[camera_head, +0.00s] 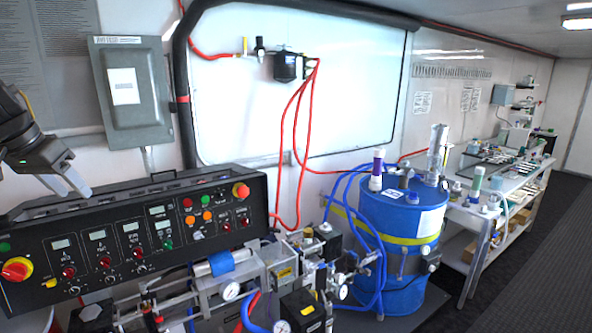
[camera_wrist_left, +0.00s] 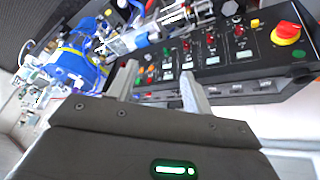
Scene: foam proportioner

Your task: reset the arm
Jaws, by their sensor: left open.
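My left gripper (camera_head: 70,183) is at the left edge of the head view, above the left part of the black control panel (camera_head: 118,252). Its two fingers are apart with nothing between them. In the left wrist view the two pale fingers (camera_wrist_left: 157,88) stand apart, with the control panel (camera_wrist_left: 225,72) beyond them. The panel carries displays, coloured buttons, a red-and-yellow knob (camera_head: 17,269) at its left end and a red button (camera_head: 241,190) at its upper right. My right gripper is in neither view.
Metal pump fittings and gauges (camera_head: 232,290) stand in front of the panel. A blue drum (camera_head: 400,215) with blue hoses is to the right, then a workbench (camera_head: 480,215) with bottles. A grey electrical box (camera_head: 133,90) hangs on the wall. Dark floor (camera_head: 535,255) is clear at the right.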

